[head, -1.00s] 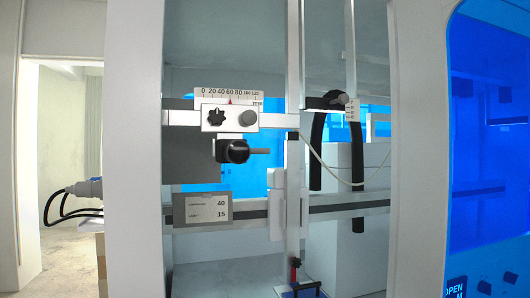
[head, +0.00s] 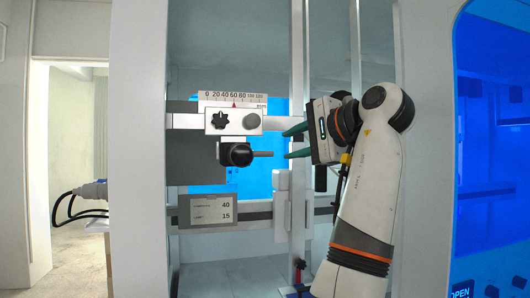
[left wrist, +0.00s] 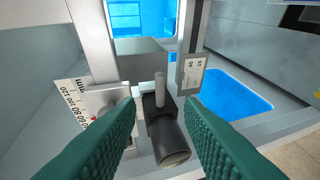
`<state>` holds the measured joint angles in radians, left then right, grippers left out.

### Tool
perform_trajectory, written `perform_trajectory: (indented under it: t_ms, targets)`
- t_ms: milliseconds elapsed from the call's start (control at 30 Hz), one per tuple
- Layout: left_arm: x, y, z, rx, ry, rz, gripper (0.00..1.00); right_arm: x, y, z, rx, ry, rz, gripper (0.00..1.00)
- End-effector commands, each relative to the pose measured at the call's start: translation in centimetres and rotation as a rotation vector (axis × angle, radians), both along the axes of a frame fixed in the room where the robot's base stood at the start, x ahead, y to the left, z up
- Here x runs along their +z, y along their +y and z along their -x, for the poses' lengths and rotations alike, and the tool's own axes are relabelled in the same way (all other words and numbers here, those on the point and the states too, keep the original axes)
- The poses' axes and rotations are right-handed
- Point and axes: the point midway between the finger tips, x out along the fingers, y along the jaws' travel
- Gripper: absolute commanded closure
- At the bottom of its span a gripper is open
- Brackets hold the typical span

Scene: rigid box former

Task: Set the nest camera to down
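A short black cylinder (head: 236,154), which I take to be the nest camera, sits under the white scale plate. Its grey rod (head: 263,154) points level to the right in the head view. In the left wrist view the black body (left wrist: 168,140) and the upright-looking rod (left wrist: 159,88) show between and beyond the fingers. My left gripper (head: 290,142) has green fingers, spread apart and empty, just right of the rod's tip. The lower finger is about level with the rod. The fingers (left wrist: 160,110) do not visibly touch it. My right gripper is not in view.
Above the cylinder are a scale (head: 233,98) with a red pointer, a black star knob (head: 220,119) and a round grey knob (head: 251,121). A display panel (head: 208,210) reading 40 and 15 hangs below. A vertical metal post (head: 298,60) stands close to my fingers.

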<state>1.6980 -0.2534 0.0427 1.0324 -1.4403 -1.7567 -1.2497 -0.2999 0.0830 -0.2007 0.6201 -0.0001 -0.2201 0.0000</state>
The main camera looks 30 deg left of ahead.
Motion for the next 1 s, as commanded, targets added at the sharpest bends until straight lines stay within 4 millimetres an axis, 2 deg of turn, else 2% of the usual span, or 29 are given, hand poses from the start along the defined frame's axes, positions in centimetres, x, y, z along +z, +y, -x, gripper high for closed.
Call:
perform_trajectory:
  t_ms: [300,500,667,933,1000]
  targets:
    - [-1.1,6.1,-1.9,0.002,0.001,0.002,0.66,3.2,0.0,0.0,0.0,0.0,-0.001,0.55]
    - [-1.9,8.6,-2.7,0.0,-0.001,0.001,0.66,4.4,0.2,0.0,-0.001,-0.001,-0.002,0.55]
    - [-2.3,9.4,-2.9,0.0,-0.002,0.002,0.66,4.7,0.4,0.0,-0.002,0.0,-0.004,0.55]
    - [-2.4,9.5,-3.0,-0.001,-0.002,0.001,0.66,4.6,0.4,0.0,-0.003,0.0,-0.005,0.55]
    - [-2.4,9.5,-3.0,-0.001,-0.002,0.001,0.77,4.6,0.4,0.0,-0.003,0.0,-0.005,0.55]
